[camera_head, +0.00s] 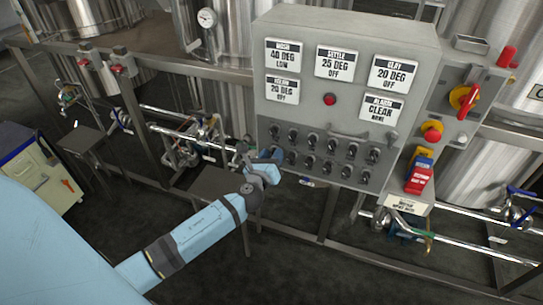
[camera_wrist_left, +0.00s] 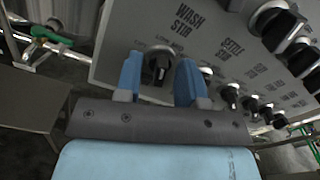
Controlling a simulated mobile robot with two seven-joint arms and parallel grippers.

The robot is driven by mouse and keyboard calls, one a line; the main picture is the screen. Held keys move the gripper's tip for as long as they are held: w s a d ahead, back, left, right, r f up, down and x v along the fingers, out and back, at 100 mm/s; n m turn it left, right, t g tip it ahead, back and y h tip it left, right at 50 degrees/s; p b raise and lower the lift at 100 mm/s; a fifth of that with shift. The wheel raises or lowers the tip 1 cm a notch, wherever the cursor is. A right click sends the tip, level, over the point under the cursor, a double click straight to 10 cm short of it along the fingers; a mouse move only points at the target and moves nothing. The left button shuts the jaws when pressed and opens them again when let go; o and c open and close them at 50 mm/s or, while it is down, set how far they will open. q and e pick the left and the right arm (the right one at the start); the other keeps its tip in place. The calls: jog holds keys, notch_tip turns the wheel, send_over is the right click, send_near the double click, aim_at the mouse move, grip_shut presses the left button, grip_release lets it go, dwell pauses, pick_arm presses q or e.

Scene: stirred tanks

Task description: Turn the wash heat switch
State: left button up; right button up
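A grey control panel (camera_head: 345,120) carries two rows of black rotary switches. My left gripper (camera_head: 275,165) is at the lower left end of these rows. In the left wrist view, its two blue fingers stand apart, one on each side of a black switch (camera_wrist_left: 158,66), with a gap to the knob. A label reading WASH STIR (camera_wrist_left: 187,18) is above and right of this switch. I cannot read a wash heat label, so I cannot tell whether this is the wash heat switch. The WASH display (camera_head: 284,56) reads 40 DEG LOW. My right gripper is not in view.
Other switches (camera_wrist_left: 230,94) sit close to the right of the fingers. A red emergency button (camera_head: 432,132) and a red-yellow rotary handle (camera_head: 464,100) are on the panel's right side. Steel tanks (camera_head: 240,30) and pipes (camera_head: 185,135) stand behind and left.

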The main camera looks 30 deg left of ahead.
pick_arm(q)
grip_shut()
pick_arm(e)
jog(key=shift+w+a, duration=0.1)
pick_arm(q)
jog(key=shift+n, duration=0.4)
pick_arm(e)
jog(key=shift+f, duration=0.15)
pick_arm(q)
jog(key=n+b, duration=0.2)
jog(key=n, duration=0.5)
jog(key=shift+b, duration=0.3)
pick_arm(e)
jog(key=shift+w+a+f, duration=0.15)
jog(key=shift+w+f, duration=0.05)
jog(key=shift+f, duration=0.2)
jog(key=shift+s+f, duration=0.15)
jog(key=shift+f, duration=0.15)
pick_arm(q)
grip_release()
